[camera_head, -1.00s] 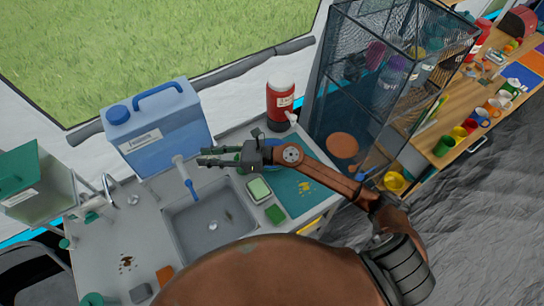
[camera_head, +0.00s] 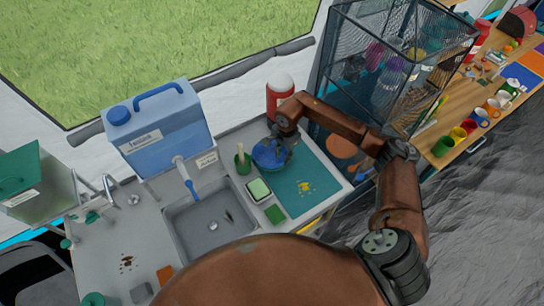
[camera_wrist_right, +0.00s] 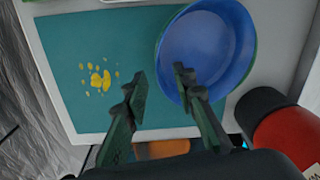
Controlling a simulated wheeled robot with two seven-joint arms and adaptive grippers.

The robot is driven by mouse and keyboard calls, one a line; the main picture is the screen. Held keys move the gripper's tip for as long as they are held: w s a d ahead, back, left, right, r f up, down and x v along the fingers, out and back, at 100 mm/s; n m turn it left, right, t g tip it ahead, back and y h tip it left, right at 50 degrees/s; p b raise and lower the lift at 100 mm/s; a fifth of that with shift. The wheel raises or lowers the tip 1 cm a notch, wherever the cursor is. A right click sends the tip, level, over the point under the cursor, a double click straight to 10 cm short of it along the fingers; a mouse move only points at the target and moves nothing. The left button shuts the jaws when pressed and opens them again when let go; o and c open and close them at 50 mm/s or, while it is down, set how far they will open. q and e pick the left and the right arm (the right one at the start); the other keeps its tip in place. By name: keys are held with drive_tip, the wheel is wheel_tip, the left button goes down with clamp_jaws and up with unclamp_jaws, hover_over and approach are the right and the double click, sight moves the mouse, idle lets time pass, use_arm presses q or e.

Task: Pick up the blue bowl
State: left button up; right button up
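The blue bowl (camera_head: 266,153) sits at the back of the teal mat (camera_head: 298,184), right of the sink. It also shows in the right wrist view (camera_wrist_right: 207,47), seen from above, empty, with a green rim or second green bowl around its edge. My right gripper (camera_head: 287,150) is above the bowl's right side. In the right wrist view the gripper (camera_wrist_right: 160,85) is open, its two fingers apart, one fingertip over the bowl's near-left rim and the other over the mat. Nothing is between the fingers that I can tell is held. My left gripper is not in view.
A red canister (camera_head: 279,97) stands just behind the bowl. A green cup (camera_head: 243,163) is left of it, and a green-lidded sponge box (camera_head: 258,190) in front. A wire mesh rack (camera_head: 345,90) stands to the right. The mat's front is clear apart from yellow crumbs.

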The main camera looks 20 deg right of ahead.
drive_tip(key=f, duration=0.2)
drive_tip(key=f+p, duration=0.1)
drive_tip(key=f, duration=0.2)
drive_tip(key=shift+w+d+f, duration=0.1)
drive_tip(key=shift+d, duration=0.1)
drive_tip(key=shift+c, duration=0.2)
clamp_jaws()
